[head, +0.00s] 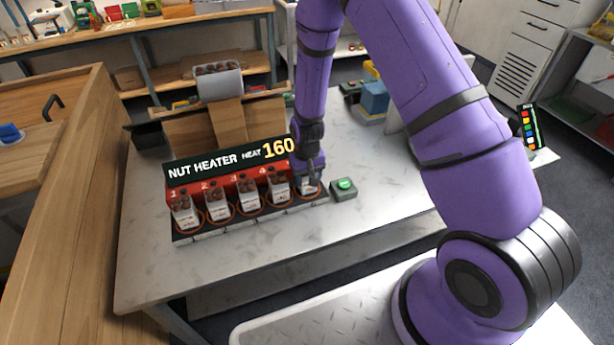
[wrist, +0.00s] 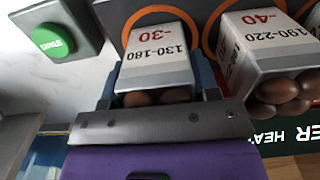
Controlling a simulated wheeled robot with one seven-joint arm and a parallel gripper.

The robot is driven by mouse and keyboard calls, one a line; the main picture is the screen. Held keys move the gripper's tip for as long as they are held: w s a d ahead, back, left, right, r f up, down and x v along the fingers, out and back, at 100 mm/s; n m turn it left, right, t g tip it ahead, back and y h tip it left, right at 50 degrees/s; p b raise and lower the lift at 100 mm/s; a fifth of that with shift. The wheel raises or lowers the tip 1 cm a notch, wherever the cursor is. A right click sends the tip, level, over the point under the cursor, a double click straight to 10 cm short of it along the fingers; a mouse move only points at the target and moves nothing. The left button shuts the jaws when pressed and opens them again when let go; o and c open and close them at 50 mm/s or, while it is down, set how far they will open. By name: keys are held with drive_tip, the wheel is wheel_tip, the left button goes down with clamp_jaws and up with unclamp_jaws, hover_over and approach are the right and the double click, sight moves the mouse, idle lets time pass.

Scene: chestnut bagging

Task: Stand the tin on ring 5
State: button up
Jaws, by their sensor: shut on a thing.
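Ring 5 (wrist: 160,12) is an orange circle around the tin's base in the wrist view. In the head view my gripper (head: 308,172) and the tin (head: 309,188) are at the right end of the heater, over ring 5. The tin looks upright; I cannot tell if its base touches the ring. The arm hides part of it.
The nut heater (head: 230,163) reads HEAT 160. Tins with chestnuts stand on rings 1 to 4; the ring 4 tin (wrist: 262,50) is close beside mine. A green START button (head: 345,184) sits just right of ring 5. The table front is clear.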

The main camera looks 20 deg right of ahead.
drive_tip(key=o, duration=1)
drive_tip(key=shift+f, duration=0.1)
drive_tip(key=s+d+r+t, duration=0.1)
drive_tip(key=s+r, duration=0.2)
drive_tip(key=r, duration=0.9)
drive_tip(key=s+d+r+t, duration=0.1)
drive_tip(key=s+r, duration=0.2)
drive_tip(key=r, duration=0.9)
drive_tip(key=s+d+r+t, duration=0.1)
drive_tip(key=s+d+r, duration=0.15)
drive_tip(key=r, duration=0.95)
drive_tip(key=s+r, duration=0.3)
drive_tip(key=s, duration=0.4)
drive_tip(key=s+d+r+t, duration=0.1)
drive_tip(key=s+r, duration=0.3)
drive_tip(key=s, duration=0.3)
drive_tip(key=s+d+r+t, duration=0.1)
drive_tip(key=s+r, duration=0.3)
drive_tip(key=s, duration=0.3)
drive_tip(key=shift+d+r, duration=0.2)
